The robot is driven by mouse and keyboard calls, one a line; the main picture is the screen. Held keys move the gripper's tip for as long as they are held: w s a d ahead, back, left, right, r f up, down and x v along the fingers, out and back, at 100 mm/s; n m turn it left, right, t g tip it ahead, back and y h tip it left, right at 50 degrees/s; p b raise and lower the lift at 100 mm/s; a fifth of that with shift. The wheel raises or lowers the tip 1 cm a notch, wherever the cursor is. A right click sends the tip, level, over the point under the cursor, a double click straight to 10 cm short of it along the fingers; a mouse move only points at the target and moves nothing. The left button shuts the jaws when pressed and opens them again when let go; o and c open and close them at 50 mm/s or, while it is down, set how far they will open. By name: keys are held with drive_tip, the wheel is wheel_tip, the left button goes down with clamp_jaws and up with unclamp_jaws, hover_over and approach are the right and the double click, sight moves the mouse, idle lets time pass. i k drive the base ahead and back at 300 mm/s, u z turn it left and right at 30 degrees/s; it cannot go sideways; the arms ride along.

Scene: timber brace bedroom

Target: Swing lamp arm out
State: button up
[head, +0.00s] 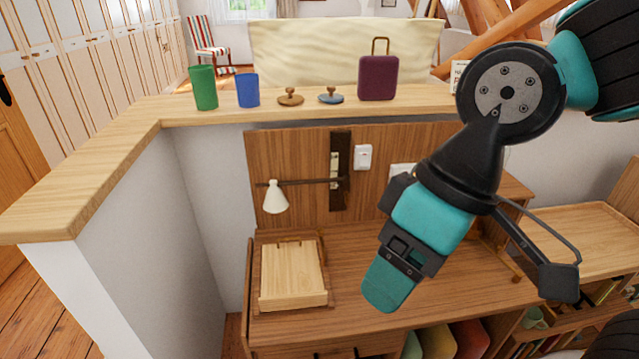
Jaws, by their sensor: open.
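A wall lamp with a small white cone shade (275,197) hangs on the wooden back panel above the desk. Its thin dark lamp arm (305,182) runs level from the shade rightward to a dark upright mounting plate (340,172). The arm appears to lie along the panel. My gripper (388,288) is right of and below the lamp, above the desk, pointing down and left. It is apart from the lamp and appears empty; its fingertips are hard to make out.
A pale wooden tray box (292,275) sits on the desk (360,260) below the shade. White switches (363,157) are on the panel. The ledge (225,112) above holds a green cup (203,88), a blue cup (248,90), two knobbed lids and a purple bag (378,78).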

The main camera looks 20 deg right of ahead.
sight(346, 178)
drive_tip(key=k, duration=0.5)
drive_tip(key=u, duration=1.15)
drive_tip(key=i, duration=0.8)
drive_tip(key=z, duration=1.95)
